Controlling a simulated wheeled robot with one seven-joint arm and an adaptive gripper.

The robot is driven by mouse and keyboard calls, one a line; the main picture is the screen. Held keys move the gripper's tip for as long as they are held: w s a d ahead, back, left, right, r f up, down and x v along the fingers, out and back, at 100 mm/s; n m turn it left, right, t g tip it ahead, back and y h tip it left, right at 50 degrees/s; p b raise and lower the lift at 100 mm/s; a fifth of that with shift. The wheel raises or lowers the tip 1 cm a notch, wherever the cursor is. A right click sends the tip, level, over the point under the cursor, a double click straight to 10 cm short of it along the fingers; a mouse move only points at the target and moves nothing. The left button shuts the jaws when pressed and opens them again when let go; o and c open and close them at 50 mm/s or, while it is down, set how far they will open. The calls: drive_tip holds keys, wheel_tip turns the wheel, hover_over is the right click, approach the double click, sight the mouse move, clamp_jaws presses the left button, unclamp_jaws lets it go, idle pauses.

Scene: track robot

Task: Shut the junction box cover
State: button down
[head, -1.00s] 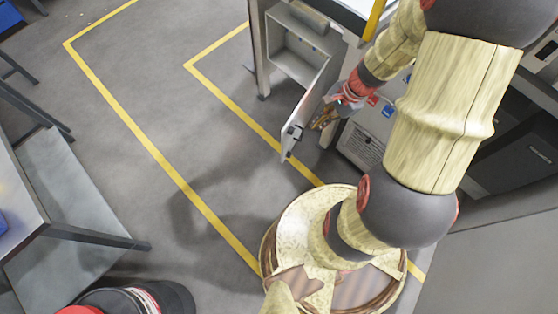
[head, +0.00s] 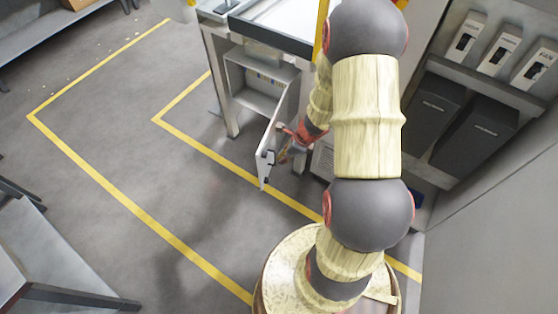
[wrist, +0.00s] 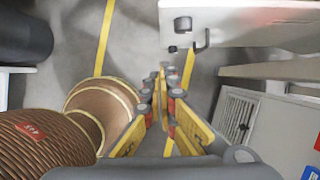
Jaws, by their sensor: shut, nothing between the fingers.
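The junction box (head: 262,82) is a grey open box under the bench in the head view, with its inside showing. Its cover (head: 270,140) stands swung out on its hinge, wide open. In the wrist view the cover (wrist: 245,22) runs across the top right, with a dark latch (wrist: 183,24) and a bent handle (wrist: 203,40). My gripper (wrist: 160,75) is shut and empty, its fingertips just below and left of the latch. In the head view my gripper (head: 284,153) is beside the cover, on its right; whether they touch I cannot tell.
Bench legs (head: 222,85) stand beside the box. A grey vented cabinet (wrist: 238,112) is at the right in the wrist view. Yellow lines (head: 130,200) mark the open floor at left. Dark bins (head: 470,125) stand at right.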

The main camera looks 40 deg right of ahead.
drive_tip(key=w+a+f+b, duration=0.3)
drive_tip(key=w+a+f, duration=0.1)
drive_tip(key=f, duration=0.3)
drive_tip(key=shift+w+b, duration=0.35)
drive_tip(key=shift+w, duration=0.5)
drive_tip(key=shift+f, duration=0.1)
